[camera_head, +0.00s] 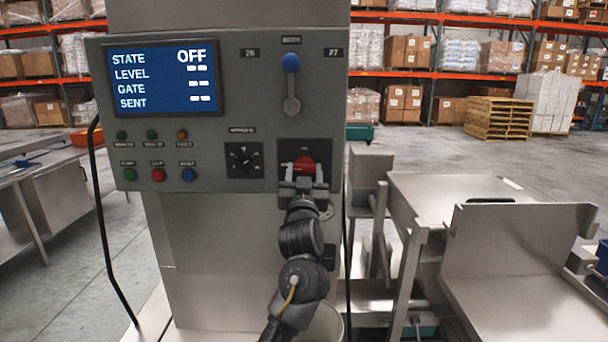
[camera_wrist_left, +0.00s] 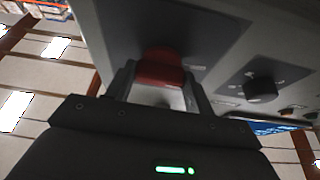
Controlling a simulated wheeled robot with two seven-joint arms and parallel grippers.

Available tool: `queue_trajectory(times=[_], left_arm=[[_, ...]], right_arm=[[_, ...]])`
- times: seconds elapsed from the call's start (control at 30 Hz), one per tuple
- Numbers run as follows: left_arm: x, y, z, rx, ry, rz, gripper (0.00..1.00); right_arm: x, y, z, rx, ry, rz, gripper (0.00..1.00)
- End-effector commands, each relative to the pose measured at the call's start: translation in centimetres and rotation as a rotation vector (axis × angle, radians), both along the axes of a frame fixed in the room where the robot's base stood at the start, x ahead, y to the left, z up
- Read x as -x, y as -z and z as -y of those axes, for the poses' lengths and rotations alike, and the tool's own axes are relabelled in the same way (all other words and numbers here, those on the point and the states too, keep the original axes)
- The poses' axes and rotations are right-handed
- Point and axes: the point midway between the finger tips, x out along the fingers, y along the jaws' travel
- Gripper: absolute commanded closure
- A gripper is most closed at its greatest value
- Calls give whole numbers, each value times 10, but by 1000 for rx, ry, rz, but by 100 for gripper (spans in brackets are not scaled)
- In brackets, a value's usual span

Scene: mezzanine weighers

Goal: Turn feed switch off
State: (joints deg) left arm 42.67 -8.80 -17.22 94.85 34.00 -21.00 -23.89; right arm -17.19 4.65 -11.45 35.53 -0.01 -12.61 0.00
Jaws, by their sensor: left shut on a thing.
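The grey control panel (camera_head: 215,110) fills the middle of the head view. Its screen (camera_head: 165,78) reads STATE OFF, with dashes beside LEVEL, GATE and SENT. A red switch handle (camera_head: 304,165) sits on a dark plate at the panel's lower right. My left gripper (camera_head: 304,178) is at that handle, its fingers either side of it. In the left wrist view the red handle (camera_wrist_left: 161,68) shows between the two fingers of the left gripper (camera_wrist_left: 160,85), which is shut on it. The handle's exact angle is partly hidden by the gripper. My right gripper is not in view.
A black rotary knob (camera_head: 244,158) is left of the red handle, and a blue-tipped lever (camera_head: 291,65) is above it. Several small buttons line the panel's lower left. A steel hopper table (camera_head: 450,190) stands at right; open floor lies behind.

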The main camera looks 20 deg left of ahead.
Motion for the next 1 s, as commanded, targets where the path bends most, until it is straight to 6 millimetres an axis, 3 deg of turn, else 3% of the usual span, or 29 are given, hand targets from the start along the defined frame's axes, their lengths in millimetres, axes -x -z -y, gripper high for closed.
queue_trajectory(times=[0.67, 0.7, 0.83, 1.0], left_arm=[[-1, 2, 1, 57, 1, 10, 70], [-1, 2, 1, 57, 1, 10, 43], [0, 1, 1, 56, 1, 11, 26], [0, 0, 1, 55, 1, 13, 25]], right_arm=[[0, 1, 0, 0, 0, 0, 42], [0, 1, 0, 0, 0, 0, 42], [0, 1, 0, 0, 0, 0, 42], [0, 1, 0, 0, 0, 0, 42]])
